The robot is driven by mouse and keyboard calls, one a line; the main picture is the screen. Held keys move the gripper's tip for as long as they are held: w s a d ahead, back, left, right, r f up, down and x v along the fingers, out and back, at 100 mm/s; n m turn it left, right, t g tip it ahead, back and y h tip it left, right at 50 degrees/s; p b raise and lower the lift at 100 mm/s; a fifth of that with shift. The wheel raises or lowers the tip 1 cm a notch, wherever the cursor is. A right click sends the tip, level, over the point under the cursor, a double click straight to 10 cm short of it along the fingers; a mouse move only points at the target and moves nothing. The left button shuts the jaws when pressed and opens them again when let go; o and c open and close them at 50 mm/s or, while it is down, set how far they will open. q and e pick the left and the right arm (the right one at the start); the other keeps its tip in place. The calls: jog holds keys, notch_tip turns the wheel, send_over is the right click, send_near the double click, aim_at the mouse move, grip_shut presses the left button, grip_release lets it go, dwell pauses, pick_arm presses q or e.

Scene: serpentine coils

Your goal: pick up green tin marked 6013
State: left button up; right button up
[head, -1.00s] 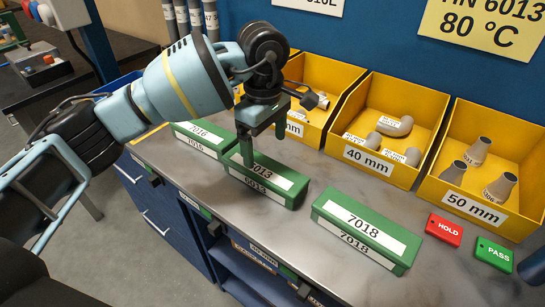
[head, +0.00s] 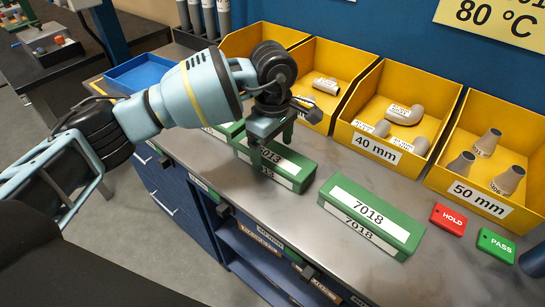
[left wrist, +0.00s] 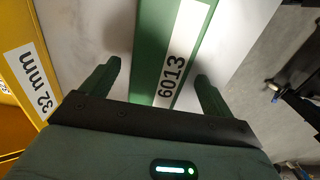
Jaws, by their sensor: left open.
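The green tin marked 6013 (head: 294,176) lies on the grey counter, with white labels on its top and front side. It also shows in the left wrist view (left wrist: 152,50), running up between the two fingers. My left gripper (head: 270,147) points down at the left part of this tin and hides part of its label. In the left wrist view the left gripper (left wrist: 155,80) is open, with one finger on each side of the tin and gaps beside it. I cannot tell how far the fingertips reach down. My right gripper is not in view.
A green tin marked 7018 (head: 371,215) lies to the right, another green tin (head: 222,129) to the left. Yellow bins (head: 388,112) stand behind. Red HOLD (head: 448,219) and green PASS (head: 496,245) blocks lie at right. The counter's front edge is close.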

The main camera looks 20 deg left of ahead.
pick_arm(q)
jog(key=shift+f, duration=0.85)
jog(key=shift+w+r, duration=0.1)
jog(key=c, duration=1.7)
